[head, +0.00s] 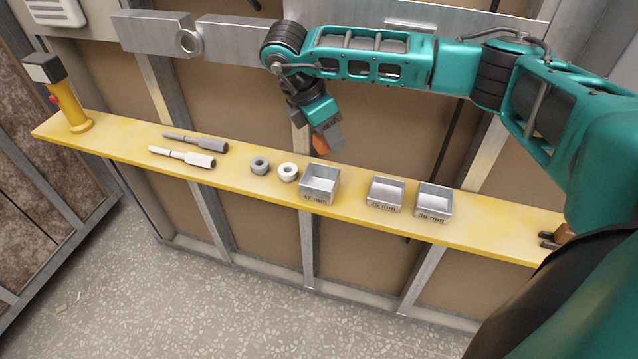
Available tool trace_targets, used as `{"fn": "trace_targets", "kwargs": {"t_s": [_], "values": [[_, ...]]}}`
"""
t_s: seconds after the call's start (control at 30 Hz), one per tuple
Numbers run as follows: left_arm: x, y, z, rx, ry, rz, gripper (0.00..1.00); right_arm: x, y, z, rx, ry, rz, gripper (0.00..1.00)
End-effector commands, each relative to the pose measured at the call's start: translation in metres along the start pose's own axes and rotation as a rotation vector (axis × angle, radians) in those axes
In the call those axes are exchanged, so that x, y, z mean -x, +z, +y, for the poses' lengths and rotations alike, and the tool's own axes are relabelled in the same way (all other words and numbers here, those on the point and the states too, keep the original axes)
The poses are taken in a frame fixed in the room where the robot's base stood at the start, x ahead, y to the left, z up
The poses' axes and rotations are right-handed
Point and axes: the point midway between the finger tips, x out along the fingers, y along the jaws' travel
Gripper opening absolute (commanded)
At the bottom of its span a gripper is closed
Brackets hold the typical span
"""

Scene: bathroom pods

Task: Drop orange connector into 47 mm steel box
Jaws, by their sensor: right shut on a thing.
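My right gripper (321,118) comes down from the teal arm and is shut on the orange connector (328,139). The connector hangs tilted above and slightly behind the 47 mm steel box (318,197), clear of it. The box is open-topped, sits on the yellow shelf and carries a "47 mm" label on its front. The fingers are small here, and their grip on the connector is partly hidden. My left gripper is not in view.
On the yellow shelf (240,195) stand the 29 mm box (384,207) and 35 mm box (433,216) to the right.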

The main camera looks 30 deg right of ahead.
Motion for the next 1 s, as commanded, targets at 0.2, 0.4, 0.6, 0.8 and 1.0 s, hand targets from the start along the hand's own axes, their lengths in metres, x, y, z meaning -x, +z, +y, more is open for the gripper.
{"fn": "trace_targets", "kwargs": {"t_s": [0.2,0.4,0.6,0.8,1.0], "values": [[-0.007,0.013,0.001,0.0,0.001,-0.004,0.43,-0.024,-0.01,0.0,0.001,0.0,0.0,0.11],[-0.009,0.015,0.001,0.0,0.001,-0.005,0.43,-0.029,-0.012,0.0,0.001,0.0,0.0,0.11],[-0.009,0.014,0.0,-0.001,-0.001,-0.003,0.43,-0.028,-0.012,0.0,0.001,0.0,0.0,0.11],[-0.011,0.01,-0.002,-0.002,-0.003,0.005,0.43,-0.028,-0.012,0.0,0.001,0.0,0.0,0.56],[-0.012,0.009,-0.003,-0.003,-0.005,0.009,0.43,-0.028,-0.012,0.0,0.001,0.0,0.0,0.69]]}}
